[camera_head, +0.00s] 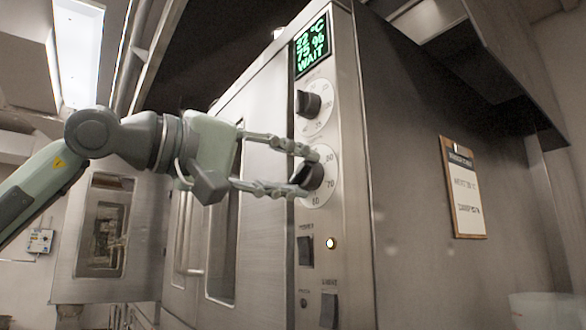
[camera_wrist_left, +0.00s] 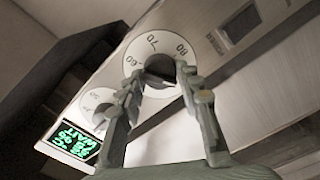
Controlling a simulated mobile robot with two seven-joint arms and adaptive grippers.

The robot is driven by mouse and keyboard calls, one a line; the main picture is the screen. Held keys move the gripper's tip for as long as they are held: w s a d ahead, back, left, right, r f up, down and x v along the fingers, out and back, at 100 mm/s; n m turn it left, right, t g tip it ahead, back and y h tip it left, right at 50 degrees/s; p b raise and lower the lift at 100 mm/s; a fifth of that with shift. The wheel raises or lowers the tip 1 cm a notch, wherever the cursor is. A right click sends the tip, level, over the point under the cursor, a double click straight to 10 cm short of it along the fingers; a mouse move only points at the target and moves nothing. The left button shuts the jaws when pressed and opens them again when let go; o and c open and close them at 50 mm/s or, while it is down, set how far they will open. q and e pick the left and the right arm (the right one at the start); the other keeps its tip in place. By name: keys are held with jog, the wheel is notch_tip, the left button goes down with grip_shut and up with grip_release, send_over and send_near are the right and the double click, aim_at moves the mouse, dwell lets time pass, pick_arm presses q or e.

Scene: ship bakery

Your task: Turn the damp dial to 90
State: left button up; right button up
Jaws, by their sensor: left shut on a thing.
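The damp dial (camera_head: 328,172) is the lower of two round white dials on the steel panel, with a black knob (camera_head: 314,175). My left gripper (camera_head: 307,171) reaches in from the left and is shut on this knob, one finger above it and one below. In the left wrist view the knob (camera_wrist_left: 160,66) sits between the fingertips (camera_wrist_left: 161,77), with 60, 70 and 80 legible around it. The knob's pointer is hard to make out. The green display (camera_head: 312,45) shows 75 % and WAIT. My right gripper is not in view.
The upper dial (camera_head: 314,104) with its own black knob sits just above. Below are a dark switch (camera_head: 306,251), a lit lamp (camera_head: 331,243) and another switch (camera_head: 329,310). A clipboard (camera_head: 463,188) hangs on the cabinet's side.

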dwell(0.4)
pick_arm(q)
jog(key=o, duration=1.1)
jog(key=shift+o, duration=0.2)
jog(key=v, duration=1.2)
